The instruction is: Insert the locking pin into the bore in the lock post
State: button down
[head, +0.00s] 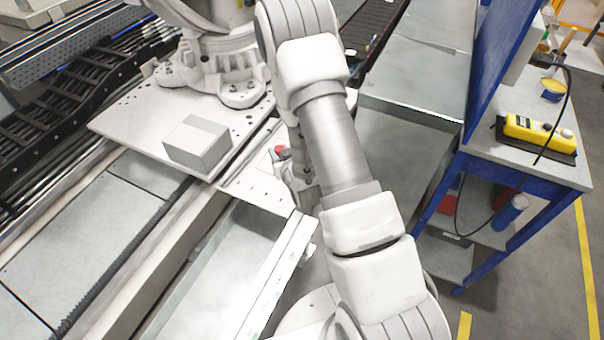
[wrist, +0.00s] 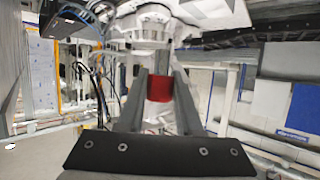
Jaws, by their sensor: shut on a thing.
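In the wrist view my gripper (wrist: 161,76) has its two grey fingers shut on a red part, which I take to be the handle of the locking pin (wrist: 159,90). The rest of the pin is hidden or too small to make out. In the head view a small red spot (head: 281,150) shows just left of my arm, by the edge of the white carriage plate. I cannot tell whether it is the same red part. My arm covers most of this area. The lock post and its bore cannot be made out clearly, nor whether the pin touches them.
The white carriage plate (head: 135,125) carries a grey box (head: 197,145) and the foot of a white robot (head: 215,80). A pale rail (head: 275,285) runs below it. A blue-framed bench (head: 540,165) with a yellow device (head: 540,133) stands right. Grey floor lies between.

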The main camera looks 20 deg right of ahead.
jog(key=w+d+f+b, duration=0.2)
jog(key=d+f+b, duration=0.1)
jog(key=f, duration=0.4)
jog(key=w+d+f+b, duration=0.3)
jog(key=d+f+b, duration=0.1)
jog(key=f, duration=0.3)
jog(key=w+d+f+b, duration=0.3)
jog(key=f+b, duration=0.2)
jog(key=f, duration=0.2)
jog(key=shift+w+d+n+y, duration=0.25)
jog(key=shift+n+y, duration=0.05)
jog(key=shift+b, duration=0.6)
notch_tip(320, 180, down, 6)
jog(key=b, duration=0.5)
jog(key=shift+r, duration=0.15)
jog(key=shift+f+b, duration=1.9)
jog(key=shift+b, duration=0.55)
jog(key=c, duration=0.5)
grip_release()
jog(key=shift+s+r, duration=0.1)
jog(key=shift+s, duration=0.05)
